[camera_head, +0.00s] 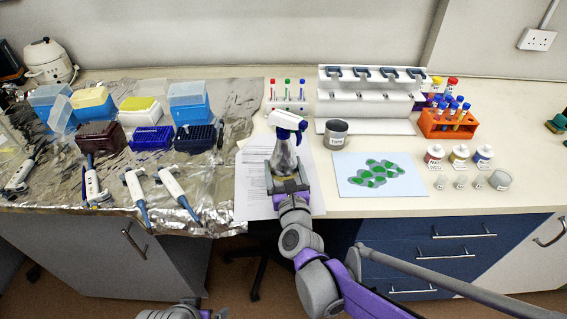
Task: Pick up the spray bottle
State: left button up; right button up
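The spray bottle (283,155) has a clear body and a white and blue spray head (287,121). It is upright at the front middle of the bench, over white paper sheets. My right gripper (284,172) reaches in from the front with one finger on each side of the bottle's lower body. I cannot tell whether the fingers touch the bottle or stand a little apart from it. The bottle's base is partly hidden by the gripper. Only a piece of my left arm shows at the bottom edge; its gripper is out of view.
A grey cup (336,136), a blue sheet with green shapes (381,174), a tube rack (290,103), a white pipette stand (366,108) and an orange rack (437,126) are to the right or behind.

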grip_shut()
